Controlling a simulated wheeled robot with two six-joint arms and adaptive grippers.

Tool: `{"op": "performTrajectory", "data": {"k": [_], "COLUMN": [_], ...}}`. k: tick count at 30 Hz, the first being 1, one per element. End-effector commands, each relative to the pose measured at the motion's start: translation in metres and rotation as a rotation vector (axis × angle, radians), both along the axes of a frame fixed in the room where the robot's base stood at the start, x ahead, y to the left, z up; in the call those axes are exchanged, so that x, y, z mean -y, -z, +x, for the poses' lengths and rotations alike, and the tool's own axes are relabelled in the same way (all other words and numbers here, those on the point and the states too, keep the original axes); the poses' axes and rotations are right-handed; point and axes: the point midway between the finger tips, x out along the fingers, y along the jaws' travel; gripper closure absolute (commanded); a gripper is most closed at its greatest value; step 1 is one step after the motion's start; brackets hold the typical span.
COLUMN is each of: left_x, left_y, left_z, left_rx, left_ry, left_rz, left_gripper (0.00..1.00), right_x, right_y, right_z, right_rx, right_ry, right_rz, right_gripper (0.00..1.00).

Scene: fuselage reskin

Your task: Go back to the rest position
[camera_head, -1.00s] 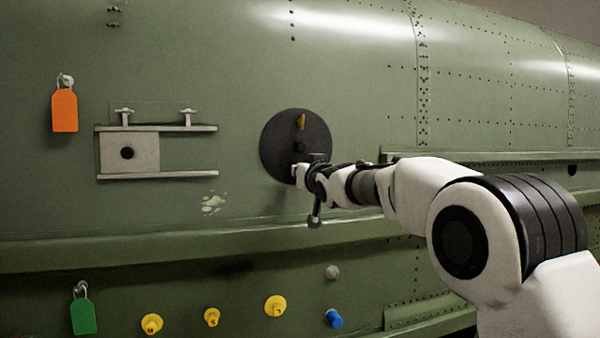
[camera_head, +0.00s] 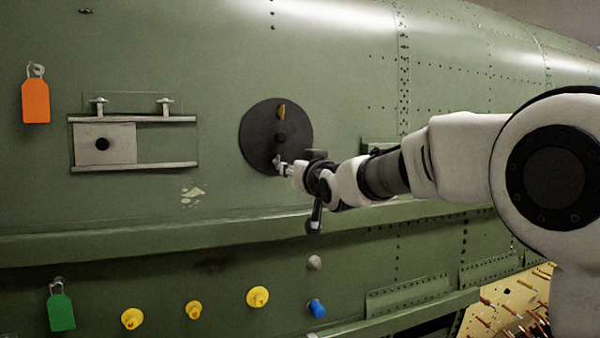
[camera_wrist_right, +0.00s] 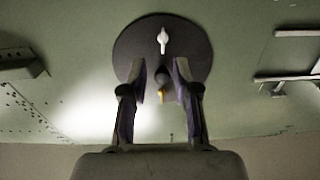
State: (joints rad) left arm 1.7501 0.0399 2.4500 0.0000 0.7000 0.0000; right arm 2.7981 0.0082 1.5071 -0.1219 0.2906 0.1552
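My right gripper (camera_head: 290,170) is in front of the lower right part of a dark round disc (camera_head: 255,137) on the green fuselage side. In the right wrist view the gripper (camera_wrist_right: 161,66) has its two fingers spread apart with nothing held between them. The disc (camera_wrist_right: 195,40) lies beyond the fingertips there, with a white handle (camera_wrist_right: 163,40) and a yellow pointer (camera_wrist_right: 161,96) on it. In the head view the yellow pointer (camera_head: 282,111) is at the disc's top. My left gripper is not in view.
A rail frame with a sliding plate (camera_head: 118,145) is left of the disc. An orange tag (camera_head: 36,102) and a green tag (camera_head: 61,312) hang at the left. Yellow knobs (camera_head: 257,296) and a blue knob (camera_head: 317,308) sit below the ledge (camera_head: 150,233). A pegged board (camera_head: 505,305) shows lower right.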

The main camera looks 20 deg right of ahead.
Motion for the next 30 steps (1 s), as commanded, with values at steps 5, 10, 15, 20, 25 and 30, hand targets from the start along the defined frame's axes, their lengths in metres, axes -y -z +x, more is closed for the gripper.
{"op": "performTrajectory", "data": {"k": [5, 10, 15, 20, 25, 30], "left_x": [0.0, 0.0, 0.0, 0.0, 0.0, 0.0], "left_y": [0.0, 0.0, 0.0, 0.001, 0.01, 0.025], "left_z": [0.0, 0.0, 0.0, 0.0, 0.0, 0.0], "left_rx": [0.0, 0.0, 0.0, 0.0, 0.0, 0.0], "left_ry": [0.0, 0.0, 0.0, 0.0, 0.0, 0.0], "left_rz": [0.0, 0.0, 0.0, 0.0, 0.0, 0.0], "left_gripper": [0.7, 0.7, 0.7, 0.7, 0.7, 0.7], "right_x": [0.001, 0.002, 0.002, 0.002, 0.002, 0.003], "right_y": [0.001, 0.002, 0.002, 0.006, 0.08, 0.232], "right_z": [-0.028, -0.031, -0.031, -0.03, -0.017, -0.013], "right_rx": [-0.001, -0.002, -0.002, -0.007, -0.103, -0.308], "right_ry": [0.001, 0.001, 0.0, 0.001, 0.0, 0.001], "right_rz": [0.001, 0.001, 0.001, 0.001, 0.001, 0.001], "right_gripper": [0.7, 0.7, 0.7, 0.7, 0.7, 0.7]}}
